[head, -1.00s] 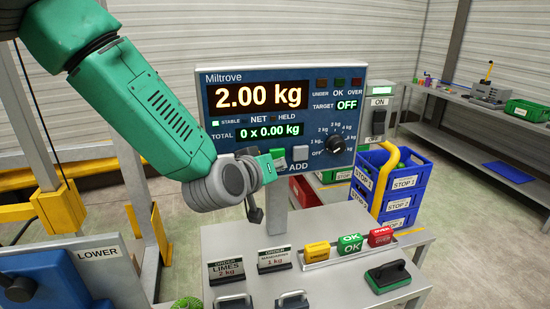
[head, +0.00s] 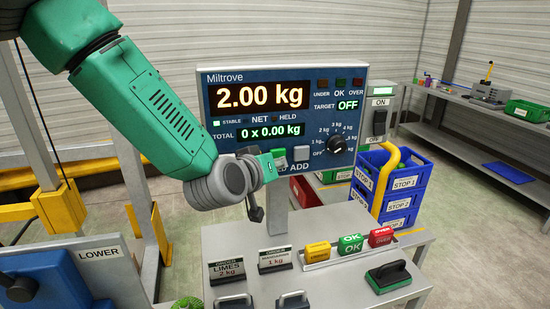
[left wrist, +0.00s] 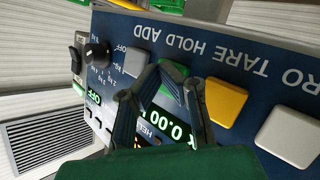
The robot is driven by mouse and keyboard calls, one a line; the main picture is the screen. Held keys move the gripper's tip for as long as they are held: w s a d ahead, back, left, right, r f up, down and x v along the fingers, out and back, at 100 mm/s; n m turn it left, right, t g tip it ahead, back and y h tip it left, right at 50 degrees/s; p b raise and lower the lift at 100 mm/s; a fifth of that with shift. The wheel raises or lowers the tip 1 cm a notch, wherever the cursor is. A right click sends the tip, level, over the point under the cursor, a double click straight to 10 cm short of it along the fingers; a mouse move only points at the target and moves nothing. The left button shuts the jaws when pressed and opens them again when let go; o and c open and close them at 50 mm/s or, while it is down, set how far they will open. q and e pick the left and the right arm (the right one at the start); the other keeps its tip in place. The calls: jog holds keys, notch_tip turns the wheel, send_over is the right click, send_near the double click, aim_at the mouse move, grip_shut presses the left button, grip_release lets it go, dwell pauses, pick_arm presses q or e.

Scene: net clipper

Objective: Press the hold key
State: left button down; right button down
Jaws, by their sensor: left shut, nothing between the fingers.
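The scale's blue panel (head: 225,150) stands upright at the centre of the head view. The green hold key (head: 278,153) shows partly there, beside my left gripper (head: 268,166). In the left wrist view the labels are upside down, and the green hold key (left wrist: 171,92) lies under HOLD. My left gripper (left wrist: 168,70) is shut and empty, its fingers in front of that key and covering part of it. I cannot tell whether they touch. The HELD lamp (head: 274,118) looks dark. My right gripper is not in view.
The grey add key (head: 301,153) is right of the hold key. The yellow tare key (left wrist: 226,101) and white zero key (left wrist: 289,136) show in the left wrist view. A dial (head: 336,145) is at the panel's right. Order signs and coloured blocks stand on the table (head: 340,282) below.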

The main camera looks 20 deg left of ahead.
pick_arm(q)
jog(key=shift+w+d+r, duration=0.15)
jog(key=shift+w+d, duration=0.05)
jog(key=shift+d, duration=0.5)
jog(key=shift+a, duration=0.25)
jog(key=shift+s+d, duration=0.2)
jog(key=shift+d, duration=0.2)
jog(key=shift+s, duration=0.15)
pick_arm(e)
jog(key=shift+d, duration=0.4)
pick_arm(q)
jog(key=shift+a, duration=0.1)
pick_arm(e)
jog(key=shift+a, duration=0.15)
